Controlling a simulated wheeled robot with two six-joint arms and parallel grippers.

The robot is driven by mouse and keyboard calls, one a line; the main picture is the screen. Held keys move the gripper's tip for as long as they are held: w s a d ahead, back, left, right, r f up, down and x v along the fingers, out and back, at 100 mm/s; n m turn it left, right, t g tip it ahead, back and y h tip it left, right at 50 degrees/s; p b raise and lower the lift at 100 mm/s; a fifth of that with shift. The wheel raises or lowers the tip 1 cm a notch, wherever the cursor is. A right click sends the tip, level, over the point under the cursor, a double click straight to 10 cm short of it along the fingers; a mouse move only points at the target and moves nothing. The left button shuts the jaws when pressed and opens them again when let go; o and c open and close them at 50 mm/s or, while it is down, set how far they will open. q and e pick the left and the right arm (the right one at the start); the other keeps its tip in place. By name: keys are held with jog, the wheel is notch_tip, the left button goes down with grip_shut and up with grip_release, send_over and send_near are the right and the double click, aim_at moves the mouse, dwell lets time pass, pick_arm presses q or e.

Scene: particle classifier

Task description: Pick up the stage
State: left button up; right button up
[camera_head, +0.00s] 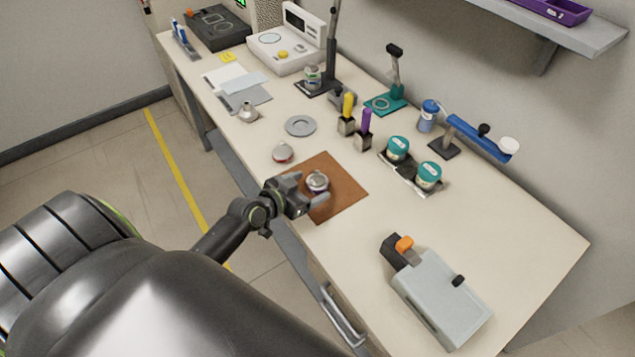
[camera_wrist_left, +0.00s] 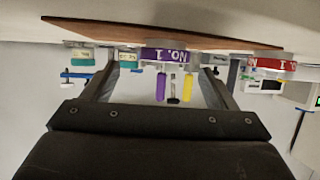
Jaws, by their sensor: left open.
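Nothing is marked as the stage, so I cannot tell which thing it names. A small round container with a purple band (camera_head: 317,181) sits on the brown mat (camera_head: 347,190). In the left wrist view, which is upside down, its purple band (camera_wrist_left: 165,55) reads "No. 1". My left gripper (camera_head: 309,190) is open, low over the mat, with its fingers on either side of this container. The wrist view shows the container straight ahead between the open fingers (camera_wrist_left: 158,72); I cannot tell whether either finger touches it. My right gripper is not in view.
A red-banded container (camera_head: 283,153) stands beside the mat, with a grey ring (camera_head: 300,125) behind. Yellow-handled (camera_head: 347,105) and purple-handled (camera_head: 366,121) tools stand farther back. Teal-lidded jars (camera_head: 398,147) are at right; a grey box (camera_head: 440,295) is nearer. Free table lies right of the mat.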

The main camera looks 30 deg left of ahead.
aim_at(318, 180)
pick_arm(q)
jog(key=shift+a+x, duration=0.2)
jog(key=shift+x, duration=2.45)
jog(key=c, duration=1.1)
jog(key=shift+r+p, duration=0.2)
jog(key=shift+p, duration=0.15)
jog(key=shift+c, duration=0.2)
notch_tip(318, 180, up, 10)
jog(key=shift+f+p, duration=0.15)
jog(key=shift+p, duration=0.8)
